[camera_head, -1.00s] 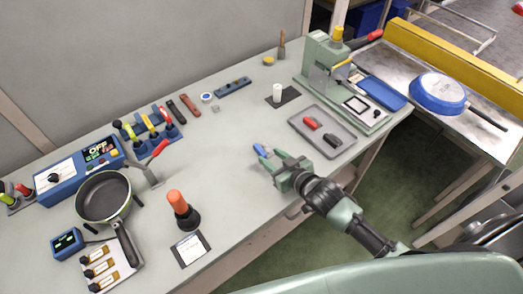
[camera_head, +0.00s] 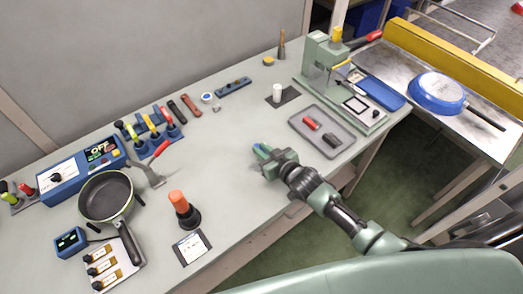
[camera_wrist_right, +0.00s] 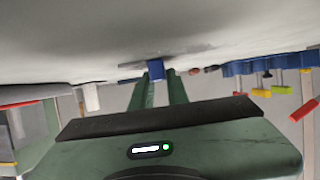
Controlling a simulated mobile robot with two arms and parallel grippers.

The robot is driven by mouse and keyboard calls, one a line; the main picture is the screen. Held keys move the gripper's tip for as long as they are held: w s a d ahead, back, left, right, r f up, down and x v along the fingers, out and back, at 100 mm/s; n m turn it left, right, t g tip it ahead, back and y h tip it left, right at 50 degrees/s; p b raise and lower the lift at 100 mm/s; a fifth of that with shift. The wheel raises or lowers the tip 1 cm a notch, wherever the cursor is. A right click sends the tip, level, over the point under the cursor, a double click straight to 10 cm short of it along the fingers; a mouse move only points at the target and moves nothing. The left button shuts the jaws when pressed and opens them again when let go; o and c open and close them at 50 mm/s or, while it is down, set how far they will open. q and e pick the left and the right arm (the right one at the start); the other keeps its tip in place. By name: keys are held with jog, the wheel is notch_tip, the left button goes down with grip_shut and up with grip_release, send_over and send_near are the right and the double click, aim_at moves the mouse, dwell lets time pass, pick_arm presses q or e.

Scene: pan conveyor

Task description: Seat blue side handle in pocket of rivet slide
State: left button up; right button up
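The blue side handle (camera_head: 262,148) is at the fingertips of my right gripper (camera_head: 263,152), near the middle of the table's front half. In the right wrist view the blue piece (camera_wrist_right: 156,70) lies between the two green fingers (camera_wrist_right: 160,88). Whether they press on it cannot be made out. Most of the handle is hidden by the fingers. The green riveting press (camera_head: 322,62) stands at the back right. In front of it is a slide plate with a white-edged square pocket (camera_head: 356,104), beside a blue panel (camera_head: 379,92). My left gripper is not in view.
A grey tray (camera_head: 344,151) with a red and a black handle lies between my right gripper and the press. A white cylinder (camera_head: 277,93) stands on a dark mat. A blue pan (camera_head: 437,92) is on the conveyor. A dark pan (camera_head: 106,196) and tool racks are left.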

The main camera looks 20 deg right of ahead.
jog(key=shift+r, duration=0.1)
grip_shut()
jog(key=s+r+m+h, duration=0.1)
jog(key=s+r, duration=0.1)
jog(key=r, duration=0.9)
jog(key=s+d+r+m+h+b, duration=0.1)
jog(key=s+r, duration=0.1)
jog(key=r, duration=1)
jog(key=s+d+r+m+h+b, duration=0.1)
jog(key=s+r, duration=0.1)
jog(key=r, duration=0.9)
jog(key=shift+s+r+t+h, duration=0.3)
jog(key=shift+r+h, duration=0.1)
jog(key=shift+w, duration=0.1)
